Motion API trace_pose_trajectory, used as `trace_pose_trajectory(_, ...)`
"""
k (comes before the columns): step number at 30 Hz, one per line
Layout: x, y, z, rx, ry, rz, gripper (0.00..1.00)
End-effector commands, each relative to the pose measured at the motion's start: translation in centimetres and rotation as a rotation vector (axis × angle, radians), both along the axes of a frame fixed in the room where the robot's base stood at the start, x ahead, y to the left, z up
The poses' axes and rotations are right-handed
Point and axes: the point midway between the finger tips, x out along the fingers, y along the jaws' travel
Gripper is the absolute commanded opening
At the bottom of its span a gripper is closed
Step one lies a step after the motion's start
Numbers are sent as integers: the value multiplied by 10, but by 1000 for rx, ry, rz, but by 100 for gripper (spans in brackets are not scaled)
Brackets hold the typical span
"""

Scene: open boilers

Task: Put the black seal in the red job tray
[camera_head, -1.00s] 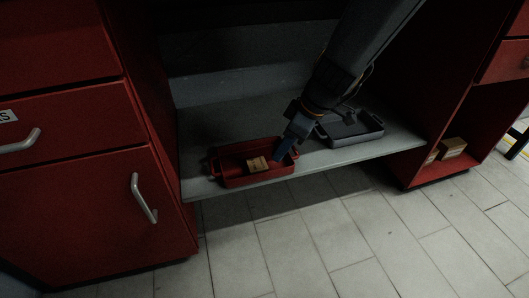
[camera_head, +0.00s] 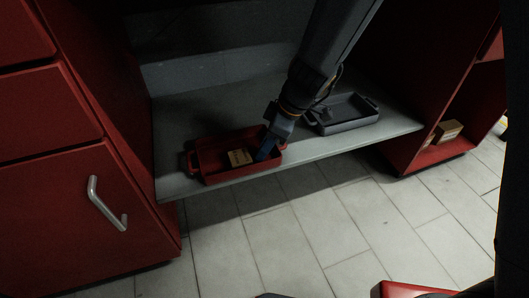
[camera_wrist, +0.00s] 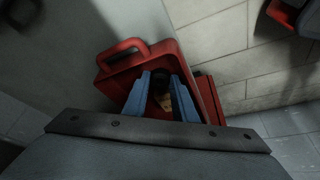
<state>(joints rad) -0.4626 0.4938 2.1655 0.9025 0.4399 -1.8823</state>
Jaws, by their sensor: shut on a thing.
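The red job tray (camera_head: 226,177) stands on the low grey shelf, with a small tan box (camera_head: 239,157) lying in it. My gripper (camera_head: 264,153) points down at the tray's right end, with its blue fingertips at or inside the rim. In the wrist view the red tray (camera_wrist: 118,64) lies under my gripper (camera_wrist: 161,80). A small dark thing, seemingly the black seal (camera_wrist: 158,87), shows between the blue fingers, which are shut on it. The seal is hidden in the head view. I cannot tell whether it touches the tray floor.
A grey tray (camera_head: 343,114) stands on the shelf to the right of the red tray. Red cabinets flank the shelf, the left one with a metal handle (camera_head: 105,203). A tan box (camera_head: 448,130) sits in the right cabinet's low bay.

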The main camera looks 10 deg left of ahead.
Motion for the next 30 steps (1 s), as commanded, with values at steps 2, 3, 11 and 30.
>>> trace_pose_trajectory(2,0,0,-10,-1,0,2,1)
trace_pose_trajectory(3,0,1,-11,-1,-1,2,1)
trace_pose_trajectory(11,-1,2,-10,0,-1,3,1)
trace_pose_trajectory(30,-1,2,-10,0,0,3,33)
